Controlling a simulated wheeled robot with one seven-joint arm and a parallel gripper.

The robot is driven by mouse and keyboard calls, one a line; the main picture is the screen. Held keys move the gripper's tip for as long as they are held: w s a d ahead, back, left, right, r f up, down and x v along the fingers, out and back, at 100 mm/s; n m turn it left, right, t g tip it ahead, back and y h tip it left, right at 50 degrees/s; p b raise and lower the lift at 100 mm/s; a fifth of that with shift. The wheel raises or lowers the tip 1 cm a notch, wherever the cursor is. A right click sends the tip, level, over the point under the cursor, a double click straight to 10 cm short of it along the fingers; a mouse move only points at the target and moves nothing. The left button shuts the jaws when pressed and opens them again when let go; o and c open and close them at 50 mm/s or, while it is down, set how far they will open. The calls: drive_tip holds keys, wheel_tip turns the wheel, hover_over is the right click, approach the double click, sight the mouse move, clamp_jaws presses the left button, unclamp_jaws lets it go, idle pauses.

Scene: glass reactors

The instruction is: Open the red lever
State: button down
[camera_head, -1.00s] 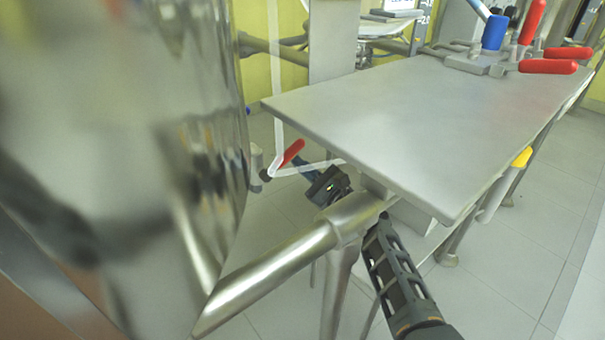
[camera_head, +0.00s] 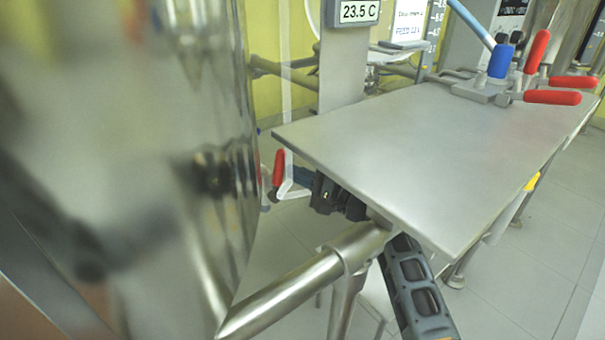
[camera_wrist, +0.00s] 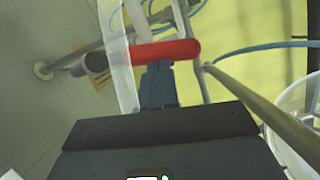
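The red lever (camera_head: 279,167) stands nearly upright at a thin clear pipe, left of the table's near corner and beside the large shiny vessel. In the wrist view the red lever (camera_wrist: 165,50) lies across the picture, its rounded free end to the right. My gripper (camera_head: 291,174) reaches under the table edge from the right, its blue-grey fingers at the lever. In the wrist view the fingers of my gripper (camera_wrist: 158,72) are together, their tips at the lever's lower edge; nothing shows between them. Whether they touch the lever is hard to tell.
A metal table (camera_head: 400,130) hangs over my forearm. A steel pipe rail (camera_head: 300,295) runs below it, close to my arm. The shiny vessel (camera_head: 130,150) fills the left. Other red levers (camera_head: 552,97) and a blue one (camera_head: 499,61) are on the table's far end.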

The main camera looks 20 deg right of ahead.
drive_tip(key=shift+s+a+r+n, duration=0.1)
drive_tip(key=shift+a+r+n, duration=0.15)
drive_tip(key=shift+a+n, duration=0.45)
drive_tip(key=shift+d, duration=0.1)
